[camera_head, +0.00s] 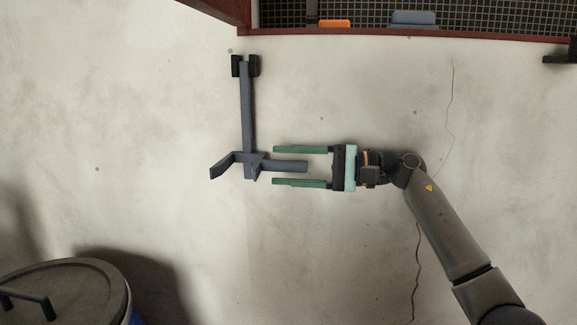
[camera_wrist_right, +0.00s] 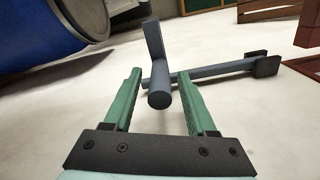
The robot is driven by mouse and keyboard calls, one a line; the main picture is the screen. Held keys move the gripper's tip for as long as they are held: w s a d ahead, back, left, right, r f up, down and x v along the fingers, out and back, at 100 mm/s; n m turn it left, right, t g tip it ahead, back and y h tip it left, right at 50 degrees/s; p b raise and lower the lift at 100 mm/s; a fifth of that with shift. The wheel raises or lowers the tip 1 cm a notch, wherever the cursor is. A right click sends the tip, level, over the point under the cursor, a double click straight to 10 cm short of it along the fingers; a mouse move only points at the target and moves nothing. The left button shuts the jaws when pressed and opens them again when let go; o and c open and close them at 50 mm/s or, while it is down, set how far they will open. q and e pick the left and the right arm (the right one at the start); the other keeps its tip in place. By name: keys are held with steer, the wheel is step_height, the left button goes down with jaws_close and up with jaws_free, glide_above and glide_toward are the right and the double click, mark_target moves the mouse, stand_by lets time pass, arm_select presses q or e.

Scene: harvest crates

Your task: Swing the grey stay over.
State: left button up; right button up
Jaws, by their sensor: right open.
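The grey stay (camera_head: 247,110) is a blue-grey bar. In the head view it runs from a black bracket (camera_head: 236,66) at the top down to a hub with a short round handle pointing right and a bent arm pointing left. My right gripper (camera_head: 274,166) is open, its two green fingers on either side of the handle's end. In the right wrist view the handle of the stay (camera_wrist_right: 160,92) lies between the open fingers (camera_wrist_right: 160,82), with gaps on both sides. I cannot tell whether a finger touches it. My left gripper is not in view.
A dark red-framed crate or bin with a mesh (camera_head: 400,33) stands along the top, holding an orange and a grey-blue item. A lidded blue barrel (camera_head: 105,290) is at the lower left. The pale floor around the stay is clear.

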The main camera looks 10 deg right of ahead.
steer(key=p+v, duration=0.2)
steer(key=v, duration=1)
steer(key=shift+d, duration=0.25)
steer(key=shift+s, duration=0.1)
